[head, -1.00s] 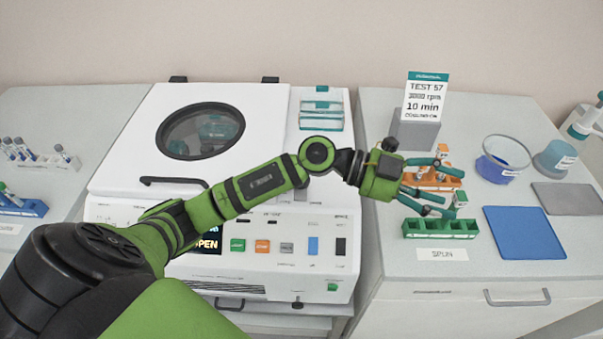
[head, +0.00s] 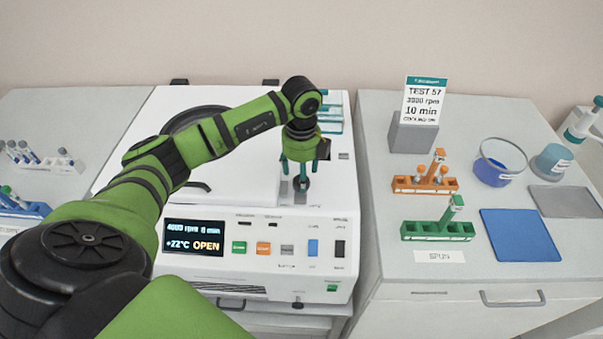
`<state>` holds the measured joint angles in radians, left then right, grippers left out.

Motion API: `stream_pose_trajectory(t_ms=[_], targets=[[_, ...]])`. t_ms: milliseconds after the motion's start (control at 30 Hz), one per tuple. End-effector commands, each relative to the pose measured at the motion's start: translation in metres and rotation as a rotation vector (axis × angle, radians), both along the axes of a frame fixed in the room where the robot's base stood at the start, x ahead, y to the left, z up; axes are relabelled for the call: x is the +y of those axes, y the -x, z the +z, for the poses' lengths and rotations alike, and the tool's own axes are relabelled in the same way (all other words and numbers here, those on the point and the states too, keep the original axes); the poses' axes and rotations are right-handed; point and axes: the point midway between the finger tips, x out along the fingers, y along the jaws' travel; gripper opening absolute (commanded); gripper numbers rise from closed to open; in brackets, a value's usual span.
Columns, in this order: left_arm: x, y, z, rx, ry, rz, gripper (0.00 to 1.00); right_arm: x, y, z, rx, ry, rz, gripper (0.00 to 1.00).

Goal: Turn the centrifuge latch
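My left gripper (head: 300,178) points down over the front right part of the centrifuge top. Its teal fingers are spread and look open. A small dark knob, apparently the latch (head: 303,184), shows at the fingertips. I cannot tell whether the fingers touch it. The arm hides part of the lid and its round window. My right gripper is not in view.
On the right bench are an orange tube rack (head: 410,185), a green tube rack (head: 425,231), a blue mat (head: 520,235), a grey mat (head: 565,199) and a sign (head: 425,100). Tube racks stand at far left. My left arm crosses the centrifuge front.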

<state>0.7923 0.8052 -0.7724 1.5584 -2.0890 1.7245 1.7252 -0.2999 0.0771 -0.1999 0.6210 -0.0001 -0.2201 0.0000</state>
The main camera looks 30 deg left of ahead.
Motion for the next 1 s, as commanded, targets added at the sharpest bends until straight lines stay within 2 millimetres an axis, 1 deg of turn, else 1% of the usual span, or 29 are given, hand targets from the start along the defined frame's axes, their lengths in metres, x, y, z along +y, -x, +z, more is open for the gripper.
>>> stream_pose_trajectory(t_ms=[33, 200, 467, 500, 567, 600, 633, 1000], targets=[[0.0, 0.0, -0.005, 0.003, 0.001, 0.001, 0.66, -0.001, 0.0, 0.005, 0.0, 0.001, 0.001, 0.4], [0.0, 0.0, -0.019, 0.0, 0.002, 0.001, 0.66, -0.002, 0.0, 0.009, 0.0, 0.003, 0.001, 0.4], [0.0, 0.0, -0.022, -0.002, 0.002, -0.001, 0.66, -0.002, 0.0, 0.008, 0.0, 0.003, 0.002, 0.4], [0.0, 0.0, -0.022, -0.002, 0.002, -0.001, 0.58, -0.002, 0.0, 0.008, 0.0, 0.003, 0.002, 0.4], [-0.001, 0.0, -0.022, -0.002, 0.002, -0.001, 0.34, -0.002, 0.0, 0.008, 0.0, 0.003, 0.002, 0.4], [-0.001, 0.0, -0.022, -0.002, 0.002, -0.001, 0.18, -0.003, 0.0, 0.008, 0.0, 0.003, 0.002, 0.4], [-0.001, 0.0, -0.022, -0.002, 0.002, -0.001, 0.09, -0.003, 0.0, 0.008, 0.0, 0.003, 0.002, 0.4], [-0.001, 0.0, -0.023, -0.002, 0.004, -0.026, 0.09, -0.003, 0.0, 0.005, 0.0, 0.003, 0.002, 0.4]])
